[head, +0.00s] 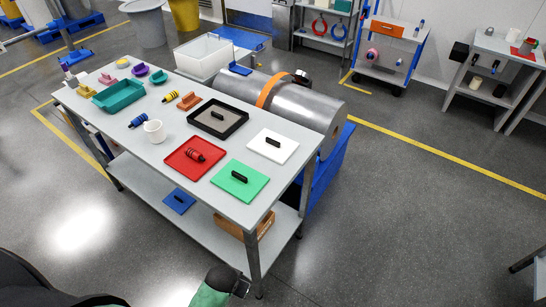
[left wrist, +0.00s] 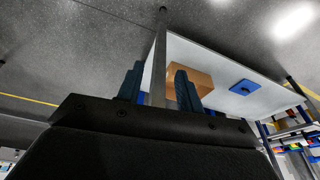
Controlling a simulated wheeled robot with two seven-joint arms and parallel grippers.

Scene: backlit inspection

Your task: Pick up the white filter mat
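The white filter mat (head: 273,146) is a flat white square with a black handle on top. It lies on the tabletop near the table's right edge, behind the green mat (head: 247,190) and right of the red mat (head: 181,167). My left gripper (head: 242,287) is low at the bottom of the head view, near the front table leg and well away from the white mat. In the left wrist view its two fingers (left wrist: 160,82) stand apart with nothing between them; the table leg shows behind. The white mat is not visible there. My right gripper is not in view.
A black tray (head: 243,121) sits left of the white mat. A white cup (head: 154,132), a teal bin (head: 119,96) and several small parts stand farther left. The lower shelf holds a cardboard box (head: 266,225) and a blue mat (head: 180,202).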

